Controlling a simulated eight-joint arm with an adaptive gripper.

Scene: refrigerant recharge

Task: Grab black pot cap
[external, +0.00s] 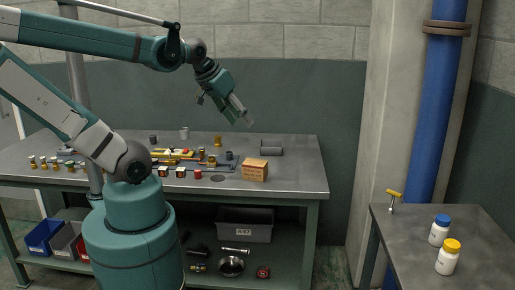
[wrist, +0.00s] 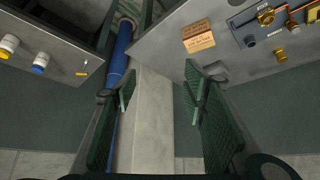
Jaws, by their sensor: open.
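I cannot tell for certain which thing is the black pot cap. A flat dark disc (external: 218,178) lies on the workbench left of the cardboard box. A small dark cylinder (external: 153,139) stands at the back of the bench, and another dark piece (external: 229,155) is near the brass fittings. A round dark pot (external: 231,266) sits on the lower shelf. My gripper (external: 243,114) is raised above the back of the bench, open and empty. In the wrist view my open gripper (wrist: 160,92) has nothing between its fingers, with the concrete pillar beyond.
The cardboard box (external: 254,170) and a grey block (external: 271,147) are on the bench's right part. A tray (external: 222,166) with fittings is mid-bench. A grey bin (external: 244,225) is below. A side table (external: 475,258) holds two white bottles. A blue pipe (external: 436,100) rises by the pillar.

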